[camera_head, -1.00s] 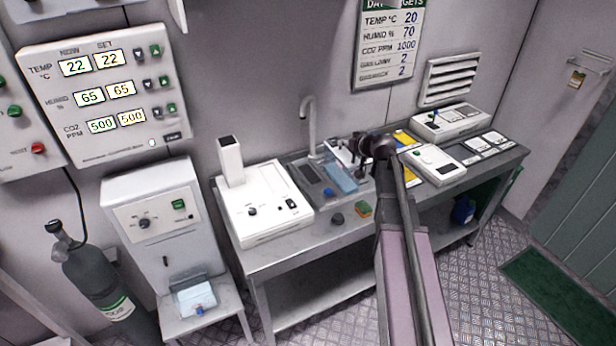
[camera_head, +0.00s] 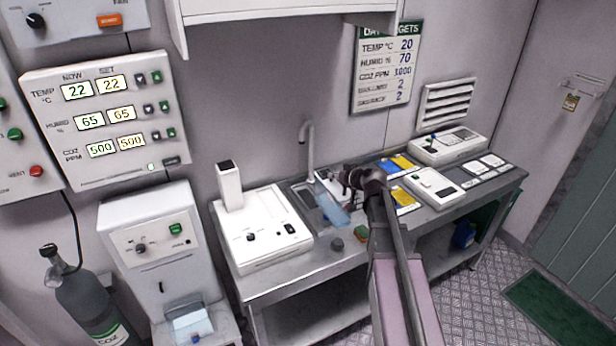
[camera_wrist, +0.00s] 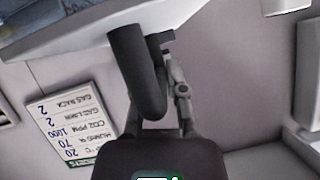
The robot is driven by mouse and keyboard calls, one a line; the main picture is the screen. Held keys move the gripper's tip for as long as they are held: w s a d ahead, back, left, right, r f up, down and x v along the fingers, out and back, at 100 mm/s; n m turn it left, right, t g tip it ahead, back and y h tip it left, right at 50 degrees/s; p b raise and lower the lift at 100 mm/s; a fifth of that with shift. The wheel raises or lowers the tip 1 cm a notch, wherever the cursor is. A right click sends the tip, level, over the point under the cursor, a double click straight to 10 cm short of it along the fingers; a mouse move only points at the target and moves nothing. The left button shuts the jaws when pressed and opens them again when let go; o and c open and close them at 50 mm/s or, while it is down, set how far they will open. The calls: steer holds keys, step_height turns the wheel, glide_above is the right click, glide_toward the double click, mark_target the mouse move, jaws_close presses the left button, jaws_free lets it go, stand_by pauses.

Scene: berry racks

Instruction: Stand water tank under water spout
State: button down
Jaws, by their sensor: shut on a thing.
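The water tank (camera_head: 333,208) is a translucent blue container, tilted, over the sink area of the bench in the head view. My gripper (camera_head: 350,180) is shut on it from the right side. In the wrist view, my gripper (camera_wrist: 172,75) is beside a dark curved bar (camera_wrist: 135,70) that meets a pale body above; I cannot tell clearly which part is gripped. The water spout (camera_head: 308,135) is a grey gooseneck tap rising behind the sink (camera_head: 303,192). The tank is in front of it and to its right; the exact gap cannot be told.
A white device with a column (camera_head: 262,235) stands left of the sink. A small dark knob-like thing (camera_head: 337,244) and a green-orange block (camera_head: 361,233) sit at the front edge. Yellow and blue cards (camera_head: 398,163) and white instruments (camera_head: 434,186) lie to the right.

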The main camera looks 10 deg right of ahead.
steer(key=w+a+f+b, duration=0.1)
steer(key=w+a, duration=0.1)
steer(key=w, duration=0.6)
steer(key=w+a+f+b, duration=0.2)
steer(key=w+a, duration=0.1)
steer(key=w, duration=0.6)
steer(key=shift+a, duration=0.25)
steer(key=shift+f, duration=0.2)
steer(key=f+b, duration=0.3)
steer(key=b, duration=0.1)
steer(key=shift+w+f, duration=0.25)
steer(key=shift+f, duration=0.1)
stand_by(0.3)
steer(key=c, duration=0.7)
jaws_free()
